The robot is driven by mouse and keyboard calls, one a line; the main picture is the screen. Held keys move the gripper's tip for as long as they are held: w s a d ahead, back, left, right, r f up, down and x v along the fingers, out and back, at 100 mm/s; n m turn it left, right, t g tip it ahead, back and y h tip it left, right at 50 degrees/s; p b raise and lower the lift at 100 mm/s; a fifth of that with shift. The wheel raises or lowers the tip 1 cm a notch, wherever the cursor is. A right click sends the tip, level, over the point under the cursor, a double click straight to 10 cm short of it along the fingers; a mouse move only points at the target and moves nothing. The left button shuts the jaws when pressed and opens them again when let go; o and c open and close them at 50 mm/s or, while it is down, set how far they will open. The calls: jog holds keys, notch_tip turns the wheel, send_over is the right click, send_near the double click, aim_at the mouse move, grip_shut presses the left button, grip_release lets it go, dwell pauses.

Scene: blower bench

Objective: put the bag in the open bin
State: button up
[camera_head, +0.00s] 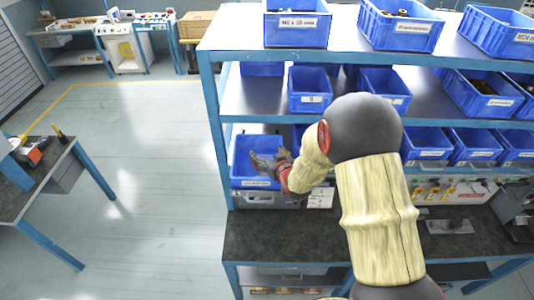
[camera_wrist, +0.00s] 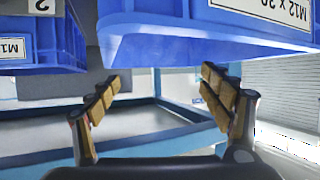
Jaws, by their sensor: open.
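My gripper (camera_head: 268,163) is at the left end of the shelf rack, in front of or over a blue bin (camera_head: 240,155) on the lower shelf; I cannot tell whether its fingers are inside. In the wrist view my gripper (camera_wrist: 160,88) is open, its two padded fingers wide apart with nothing between them. I cannot make out a bag in either view. Several bins have open tops, and I cannot tell which one the task means. My arm hides part of the rack's middle.
A blue bin labelled M12 x 20 (camera_wrist: 262,14) hangs close above the fingers in the wrist view, with another blue bin (camera_wrist: 70,45) at left. The rack's blue post (camera_head: 215,130) stands just left of the gripper. A dark worktop (camera_head: 270,235) lies below. Floor (camera_head: 140,150) at left is clear.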

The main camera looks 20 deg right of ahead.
jog(key=b+v, duration=0.1)
jog(key=v, duration=1)
jog(key=shift+s+b, duration=0.25)
jog(key=shift+b, duration=0.15)
jog(key=s+r+m+g+h, duration=0.15)
jog(key=s+r+g, duration=0.35)
jog(key=s+r, duration=1)
jog(key=s+a+g, duration=0.2)
jog(key=s+a, duration=0.2)
jog(key=s, duration=1)
jog(key=shift+r+n+g, duration=0.25)
jog(key=shift+n+g, duration=0.1)
jog(key=shift+g, duration=0.05)
jog(key=shift+s+f+y, duration=0.1)
jog(key=shift+s+y, duration=0.05)
jog(key=shift+y, duration=0.1)
notch_tip(320, 180, down, 25)
jog(key=b, duration=2.5)
jog(key=shift+f+b, duration=0.2)
jog(key=shift+b, duration=0.1)
